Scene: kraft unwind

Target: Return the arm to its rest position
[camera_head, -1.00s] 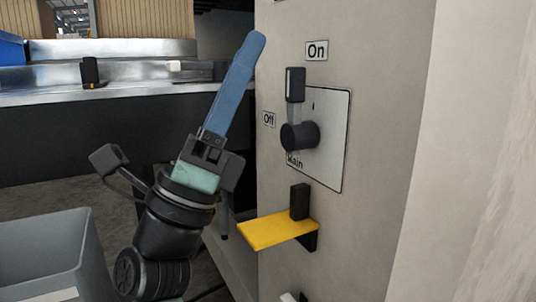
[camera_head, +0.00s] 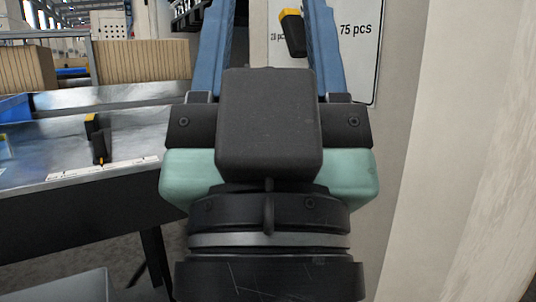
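My gripper (camera_head: 268,35) fills the middle of the head view, close to the camera and pointing up. Its two blue fingers are spread wide apart, and their tips are cut off by the top edge. Nothing is clasped between them. The dark wrist block, pale green sides and round black wrist of my arm show below the fingers. The lower arm links are out of view, so the whole arm's pose cannot be told.
Behind the fingers is a white panel (camera_head: 358,62) marked "75 pcs", with a black and yellow pointer (camera_head: 292,32). A pale wall (camera_head: 440,180) stands at right. A metal table (camera_head: 140,130) at left carries a small black and yellow device (camera_head: 97,138). A grey bin (camera_head: 75,290) shows lower left.

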